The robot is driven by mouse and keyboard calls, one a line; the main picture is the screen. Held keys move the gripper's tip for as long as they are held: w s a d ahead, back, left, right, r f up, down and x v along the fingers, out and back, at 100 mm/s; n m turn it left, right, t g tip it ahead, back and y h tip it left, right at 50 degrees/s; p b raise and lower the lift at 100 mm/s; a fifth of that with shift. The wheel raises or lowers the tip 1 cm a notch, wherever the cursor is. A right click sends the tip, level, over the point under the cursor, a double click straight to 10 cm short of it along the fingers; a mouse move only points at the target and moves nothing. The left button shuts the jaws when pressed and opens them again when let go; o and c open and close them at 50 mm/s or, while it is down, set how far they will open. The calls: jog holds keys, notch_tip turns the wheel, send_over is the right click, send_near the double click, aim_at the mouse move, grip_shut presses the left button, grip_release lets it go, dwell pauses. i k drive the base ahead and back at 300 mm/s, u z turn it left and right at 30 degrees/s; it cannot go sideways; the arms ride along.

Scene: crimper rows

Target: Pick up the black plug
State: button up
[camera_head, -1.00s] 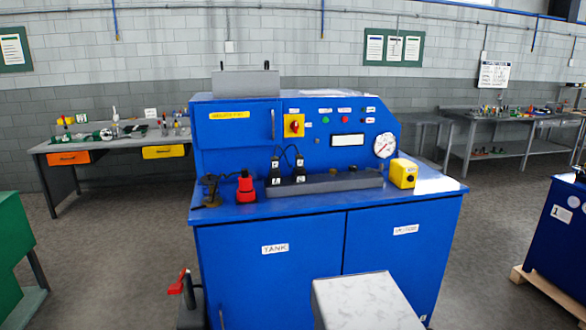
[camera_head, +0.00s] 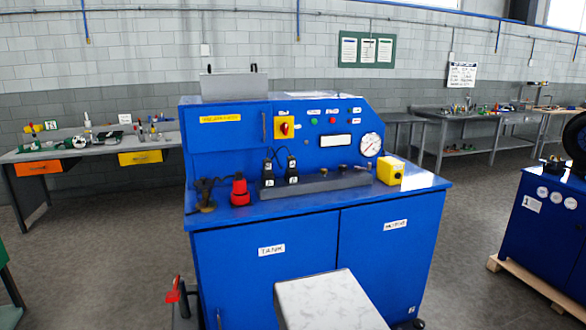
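Two black plug-like pieces with white labels stand on the blue machine's top. The left one (camera_head: 267,172) and the right one (camera_head: 291,170) are side by side, with a thin black cable looping above them. They are at the left end of a long dark grey block (camera_head: 325,182). I cannot tell which of them is the task's black plug. My gripper is not in view.
A red fitting (camera_head: 240,190) and a dark fitting (camera_head: 206,194) stand left of the plugs. A yellow box (camera_head: 390,171) is at the right. A white-topped block (camera_head: 325,300) and a red lever (camera_head: 175,291) are in front of the blue machine (camera_head: 270,230).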

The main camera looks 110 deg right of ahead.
aim_at(291, 161)
jog(key=u, duration=0.75)
jog(key=k, duration=0.15)
jog(key=z, duration=3.2)
jog(key=k, duration=0.55)
jog(key=u, duration=0.2)
jog(key=i, duration=0.3)
